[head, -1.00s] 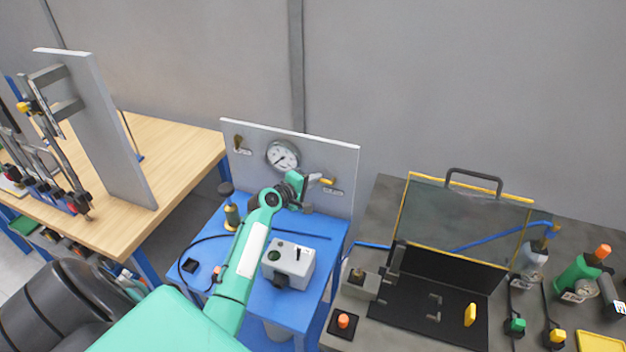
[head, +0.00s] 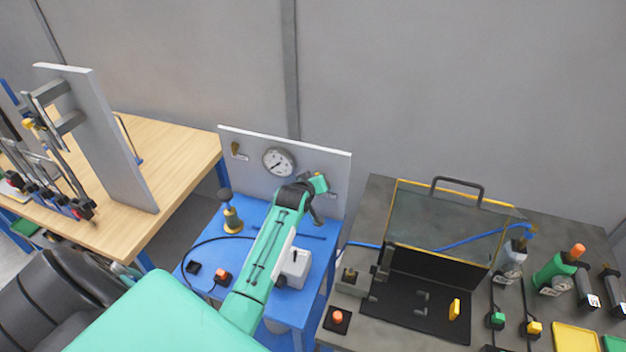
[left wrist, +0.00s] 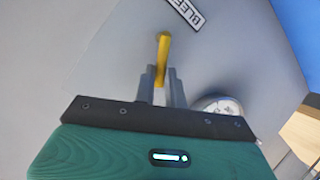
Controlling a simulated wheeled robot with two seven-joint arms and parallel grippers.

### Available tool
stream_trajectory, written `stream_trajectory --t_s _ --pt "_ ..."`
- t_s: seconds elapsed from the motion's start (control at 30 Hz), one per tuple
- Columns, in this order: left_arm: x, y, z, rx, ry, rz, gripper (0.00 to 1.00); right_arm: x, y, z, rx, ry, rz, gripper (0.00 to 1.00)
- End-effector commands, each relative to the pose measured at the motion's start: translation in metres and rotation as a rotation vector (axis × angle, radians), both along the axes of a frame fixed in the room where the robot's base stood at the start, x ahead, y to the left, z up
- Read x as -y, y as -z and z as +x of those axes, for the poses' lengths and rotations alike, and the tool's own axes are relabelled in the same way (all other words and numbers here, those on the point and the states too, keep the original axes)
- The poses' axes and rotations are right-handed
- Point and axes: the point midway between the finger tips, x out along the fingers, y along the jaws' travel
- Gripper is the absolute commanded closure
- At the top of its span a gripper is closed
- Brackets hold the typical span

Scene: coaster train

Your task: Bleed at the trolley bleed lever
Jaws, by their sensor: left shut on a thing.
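The trolley panel (head: 225,150) is a grey upright board at the back of the blue trolley. In the left wrist view the yellow bleed lever (left wrist: 163,48) runs down from beside a white label reading "BLEE…" (left wrist: 186,12) into my left gripper (left wrist: 161,82). The two grey fingers are shut on the lever's end. In the head view my left gripper (head: 319,186) is at the right part of the panel, and the hand hides the lever. A round white gauge (head: 279,162) is left of the hand; it also shows in the left wrist view (left wrist: 222,106). My right gripper is out of view.
The blue trolley top (head: 205,245) carries a brass-and-black fitting (head: 232,215), a grey box (head: 296,266) and an orange button (head: 221,275). A grey bench with a clear-lidded case (head: 455,225) stands close on the right, a wooden bench (head: 165,150) on the left.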

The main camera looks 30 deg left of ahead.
Motion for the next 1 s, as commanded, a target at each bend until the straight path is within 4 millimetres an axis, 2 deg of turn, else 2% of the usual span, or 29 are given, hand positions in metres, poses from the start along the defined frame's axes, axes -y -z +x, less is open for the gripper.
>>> stream_trajectory --t_s 0.5,1.0 --pt "0.021 -0.003 0.005 -0.093 -0.001 0.391 1.0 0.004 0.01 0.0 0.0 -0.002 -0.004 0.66" --pt "0.026 -0.004 0.006 -0.123 0.0 0.511 1.0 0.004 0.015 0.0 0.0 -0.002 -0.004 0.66"
